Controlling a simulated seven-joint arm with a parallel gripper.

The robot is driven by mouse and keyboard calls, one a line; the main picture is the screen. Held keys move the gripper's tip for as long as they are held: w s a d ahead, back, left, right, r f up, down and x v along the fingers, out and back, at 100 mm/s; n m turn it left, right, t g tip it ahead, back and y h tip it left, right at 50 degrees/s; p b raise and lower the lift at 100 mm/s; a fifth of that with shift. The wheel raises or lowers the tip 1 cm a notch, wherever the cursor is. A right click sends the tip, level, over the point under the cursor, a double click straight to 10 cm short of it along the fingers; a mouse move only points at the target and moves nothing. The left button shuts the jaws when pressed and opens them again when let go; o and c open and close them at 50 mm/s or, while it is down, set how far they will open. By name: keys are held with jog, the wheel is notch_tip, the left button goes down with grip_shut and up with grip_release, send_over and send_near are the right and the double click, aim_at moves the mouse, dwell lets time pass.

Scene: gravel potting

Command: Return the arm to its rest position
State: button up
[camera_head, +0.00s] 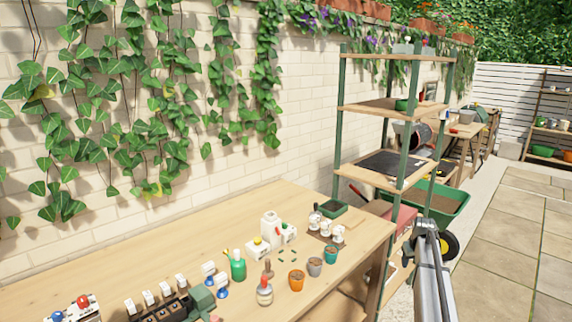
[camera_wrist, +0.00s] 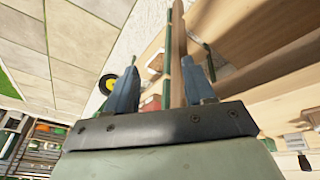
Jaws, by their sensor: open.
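My gripper (camera_wrist: 160,72) is open in the wrist view, with its two blue-grey fingers apart. I see nothing held between them; a dark green post and a wooden edge show behind the gap. In the head view my arm (camera_head: 433,275) is at the right, past the right end of the wooden workbench (camera_head: 215,255) and in front of the shelf rack. I cannot make out the fingers there. The terracotta pot (camera_head: 296,281), grey pot (camera_head: 315,267) and teal pot (camera_head: 330,254) stand upright on the bench, apart from the arm.
A green-posted shelf rack (camera_head: 404,150) and a green wheelbarrow (camera_head: 440,205) are close behind my arm. Open paving (camera_head: 510,235) lies to the right.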

jog(key=s+a+f+g, duration=0.2)
jog(key=s+a+f, duration=0.4)
jog(key=s+f, duration=0.3)
jog(key=s+a+f+g+y, duration=0.1)
jog(key=s+a+f, duration=0.6)
jog(key=f, duration=0.3)
jog(key=s+a+f+g, duration=0.2)
jog(key=s+a+f, duration=0.4)
jog(key=s+f, duration=0.3)
jog(key=s+a+f+g, duration=0.1)
jog(key=s+a+f, duration=0.2)
jog(key=s, duration=0.9)
jog(key=s+a+f+g, duration=0.2)
jog(key=s+a+f, duration=0.2)
jog(key=s, duration=0.8)
jog(key=s+a+f+g, duration=0.2)
jog(key=s+a+f, duration=0.1)
jog(key=s, duration=1)
jog(key=shift+a+f, duration=0.3)
jog(key=shift+a, duration=0.5)
